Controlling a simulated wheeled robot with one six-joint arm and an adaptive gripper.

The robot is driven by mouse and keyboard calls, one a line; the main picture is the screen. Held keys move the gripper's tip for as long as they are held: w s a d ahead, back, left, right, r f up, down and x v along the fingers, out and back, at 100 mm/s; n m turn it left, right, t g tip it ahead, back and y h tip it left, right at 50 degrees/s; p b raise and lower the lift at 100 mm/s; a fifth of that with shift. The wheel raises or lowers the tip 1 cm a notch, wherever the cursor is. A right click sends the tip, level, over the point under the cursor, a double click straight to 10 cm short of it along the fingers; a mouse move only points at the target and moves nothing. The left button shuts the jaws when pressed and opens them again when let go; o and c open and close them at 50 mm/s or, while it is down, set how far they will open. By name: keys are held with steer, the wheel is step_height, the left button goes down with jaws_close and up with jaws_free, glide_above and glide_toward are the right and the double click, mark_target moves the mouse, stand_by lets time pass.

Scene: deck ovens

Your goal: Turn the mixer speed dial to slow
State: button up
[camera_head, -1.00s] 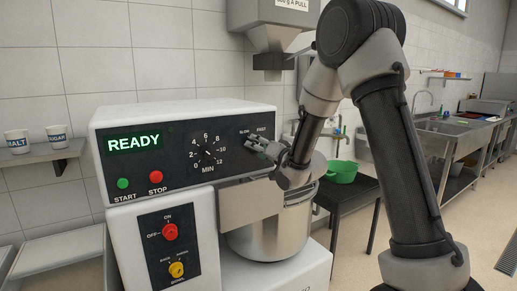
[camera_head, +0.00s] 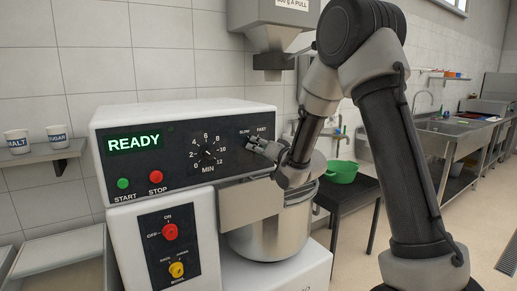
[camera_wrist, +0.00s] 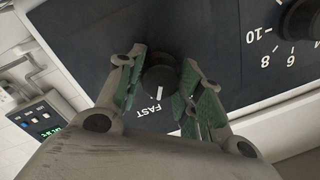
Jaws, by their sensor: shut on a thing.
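The mixer speed dial is a small dark round knob (camera_wrist: 160,78) in the wrist view, with a white pointer mark on its lower edge. The mark points down near the right end of the word FAST, which appears upside down. Part of the other label is covered by a finger. My gripper (camera_wrist: 159,80) is shut on the dial, one green-padded finger on each side.
The mixer panel (camera_head: 230,150) also carries a minute timer dial (camera_head: 208,152), green start button (camera_head: 123,183), red stop button (camera_head: 157,177) and READY display (camera_head: 134,143). A steel bowl (camera_head: 275,235) stands below my gripper. A green bowl (camera_head: 342,171) is to the right.

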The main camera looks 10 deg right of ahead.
steer(key=n+h, duration=0.1)
steer(key=n, duration=1)
steer(key=shift+d+n, duration=0.1)
steer(key=shift+n, duration=0.3)
stand_by(0.5)
steer(key=o, duration=1)
steer(key=v, duration=0.7)
steer(key=shift+s+r, duration=0.2)
steer(key=shift+s, duration=0.1)
